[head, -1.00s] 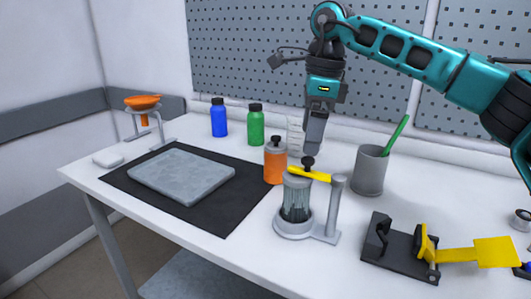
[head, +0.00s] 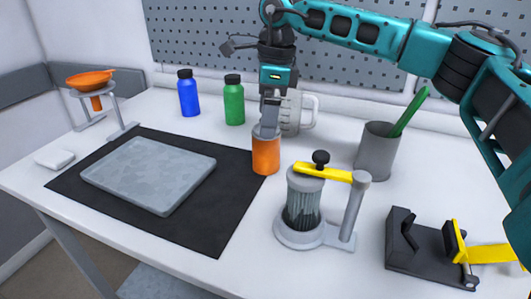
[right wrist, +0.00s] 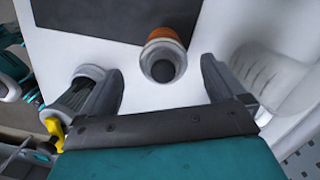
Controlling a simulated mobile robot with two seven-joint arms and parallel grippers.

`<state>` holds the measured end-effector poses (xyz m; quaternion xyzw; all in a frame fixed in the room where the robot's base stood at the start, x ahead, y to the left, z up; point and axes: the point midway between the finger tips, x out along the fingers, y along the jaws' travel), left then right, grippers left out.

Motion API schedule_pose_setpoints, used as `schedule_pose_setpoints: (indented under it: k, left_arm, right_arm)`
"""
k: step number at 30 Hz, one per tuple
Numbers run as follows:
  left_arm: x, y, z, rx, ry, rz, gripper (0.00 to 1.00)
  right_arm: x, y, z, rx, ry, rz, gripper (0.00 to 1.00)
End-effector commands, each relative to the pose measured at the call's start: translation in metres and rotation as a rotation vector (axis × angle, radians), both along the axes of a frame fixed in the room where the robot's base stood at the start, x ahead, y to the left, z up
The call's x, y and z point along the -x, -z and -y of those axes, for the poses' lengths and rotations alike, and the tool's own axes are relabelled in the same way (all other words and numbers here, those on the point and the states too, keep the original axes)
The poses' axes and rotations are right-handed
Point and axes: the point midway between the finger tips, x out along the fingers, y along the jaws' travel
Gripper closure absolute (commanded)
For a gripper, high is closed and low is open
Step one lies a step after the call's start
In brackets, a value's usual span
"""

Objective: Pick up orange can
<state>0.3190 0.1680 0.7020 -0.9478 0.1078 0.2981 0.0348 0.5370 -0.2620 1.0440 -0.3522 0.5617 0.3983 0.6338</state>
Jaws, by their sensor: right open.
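The orange can (head: 266,156), with a grey top, stands upright on the white table, at the right edge of the black mat. My right gripper (head: 268,122) points down directly over its top in the head view, and its fingers partly hide the top. In the right wrist view the can (right wrist: 164,36) shows its round grey top with a dark centre, between the two spread fingers of the open gripper (right wrist: 161,72). There is a gap on both sides, so the fingers are not closed on it. My left gripper is not in view.
A glass agitator with a yellow lever (head: 304,207) stands close at front right. A pale mug (head: 291,112) is just behind the can. Green (head: 234,104) and blue (head: 188,97) bottles stand back left, a grey cup (head: 376,152) right. A grey slab (head: 150,173) lies on the mat.

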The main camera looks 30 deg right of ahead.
Motion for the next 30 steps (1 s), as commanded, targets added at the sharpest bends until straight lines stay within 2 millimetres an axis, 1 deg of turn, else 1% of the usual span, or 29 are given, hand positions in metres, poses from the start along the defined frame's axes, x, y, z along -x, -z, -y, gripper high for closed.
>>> schedule_pose_setpoints:
  k: [1,7,12,15,18,24,25,30]
  left_arm:
    - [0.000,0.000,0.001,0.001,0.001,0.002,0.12]
    - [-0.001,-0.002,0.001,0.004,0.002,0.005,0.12]
    - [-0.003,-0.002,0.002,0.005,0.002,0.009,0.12]
    - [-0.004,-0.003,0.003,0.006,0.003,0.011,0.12]
    - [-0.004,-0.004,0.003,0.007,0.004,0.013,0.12]
    - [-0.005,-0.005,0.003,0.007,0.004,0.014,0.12]
    - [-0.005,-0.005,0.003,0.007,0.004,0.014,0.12]
    - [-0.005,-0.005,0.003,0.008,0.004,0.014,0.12]
  right_arm:
    - [0.000,0.007,0.000,0.001,0.000,-0.002,0.03]
    - [-0.001,0.021,-0.001,0.000,0.001,-0.001,0.03]
    - [-0.003,0.047,0.000,0.001,0.001,-0.002,0.03]
    - [-0.004,0.059,-0.001,0.001,0.001,-0.002,0.03]
    - [-0.005,0.064,-0.002,0.001,0.001,0.000,0.03]
    - [-0.005,0.065,-0.002,0.000,0.001,0.001,0.03]
    - [-0.005,0.065,-0.002,0.000,0.001,0.001,0.04]
    - [-0.005,0.064,-0.002,0.000,0.001,0.001,0.20]
